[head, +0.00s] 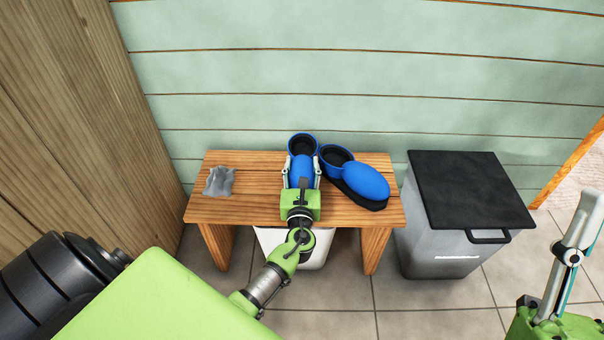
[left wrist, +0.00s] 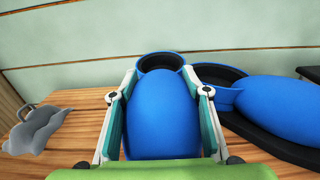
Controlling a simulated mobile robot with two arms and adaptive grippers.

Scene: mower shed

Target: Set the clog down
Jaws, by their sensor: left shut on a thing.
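A blue clog (head: 302,165) with a dark inside is between the fingers of my left gripper (head: 301,178), over the middle of the wooden bench (head: 260,207). In the left wrist view the clog (left wrist: 162,110) fills the space between the two fingers, its heel opening towards the wall. My left gripper (left wrist: 160,125) is shut on it. Whether its sole touches the bench is hidden. A second blue clog (head: 362,182) with a black sole lies on the bench just to the right, angled. My right gripper is at the lower right, only partly visible, its fingertips unclear.
A grey crumpled cloth (head: 219,181) lies at the bench's left end. A white container (head: 315,255) is under the bench. A grey bin with a black lid (head: 468,190) stands right of the bench. The green plank wall (head: 370,75) is close behind.

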